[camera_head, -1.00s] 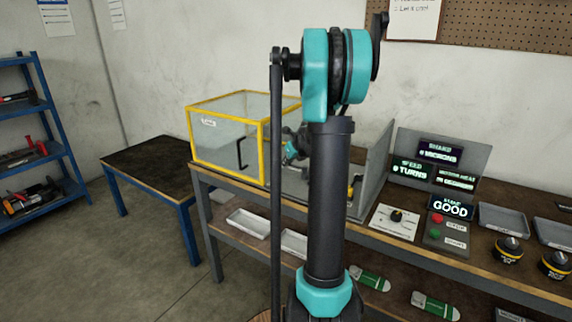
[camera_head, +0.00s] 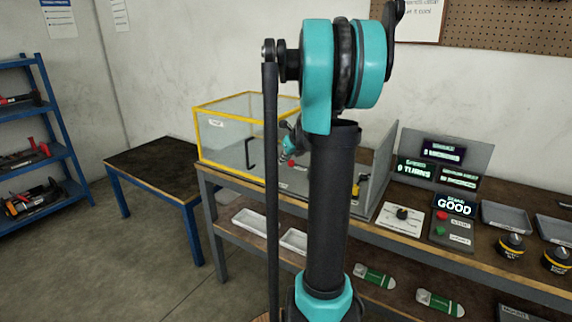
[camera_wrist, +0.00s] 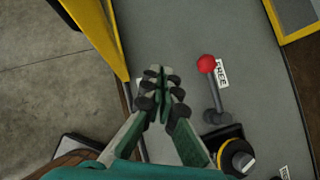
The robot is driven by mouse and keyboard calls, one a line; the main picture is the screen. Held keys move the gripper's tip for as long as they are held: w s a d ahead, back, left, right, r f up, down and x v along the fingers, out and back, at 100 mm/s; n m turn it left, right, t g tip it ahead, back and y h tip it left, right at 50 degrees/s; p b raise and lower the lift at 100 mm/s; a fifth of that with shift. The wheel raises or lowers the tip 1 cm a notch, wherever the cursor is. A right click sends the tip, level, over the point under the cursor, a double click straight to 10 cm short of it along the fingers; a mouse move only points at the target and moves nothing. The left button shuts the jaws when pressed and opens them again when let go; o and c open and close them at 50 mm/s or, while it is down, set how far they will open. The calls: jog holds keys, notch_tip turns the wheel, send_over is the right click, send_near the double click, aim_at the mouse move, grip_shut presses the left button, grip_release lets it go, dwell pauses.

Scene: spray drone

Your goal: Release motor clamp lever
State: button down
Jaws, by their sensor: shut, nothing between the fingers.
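The clamp lever (camera_wrist: 214,90) has a red ball knob (camera_wrist: 206,64) on a grey rod and rises from a dark base, beside a white label reading "FREE" (camera_wrist: 222,73). My gripper (camera_wrist: 160,76) is shut and empty. In the wrist view it lies to the left of the lever, with a visible gap between the fingers and the knob. In the head view the red knob (camera_head: 291,162) shows small on the bench, left of my arm column. My fingers are too small and covered to make out there. The motor cannot be clearly identified.
A yellow-framed clear guard (camera_head: 235,135) stands on the bench at the left; its yellow edge (camera_wrist: 98,35) is close left of my gripper. A yellow-and-black knob (camera_wrist: 236,158) sits below the lever. A control panel with a "GOOD" display (camera_head: 454,206) stands to the right.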

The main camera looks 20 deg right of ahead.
jog(key=shift+s+a+r, duration=0.35)
jog(key=shift+a+r, duration=0.1)
jog(key=shift+r, duration=0.2)
jog(key=shift+s+a+r, duration=0.3)
jog(key=shift+a+r, duration=0.1)
jog(key=shift+r, duration=0.3)
jog(key=shift+s+a+r, duration=0.35)
jog(key=shift+a+r, duration=0.1)
jog(key=shift+r, duration=0.2)
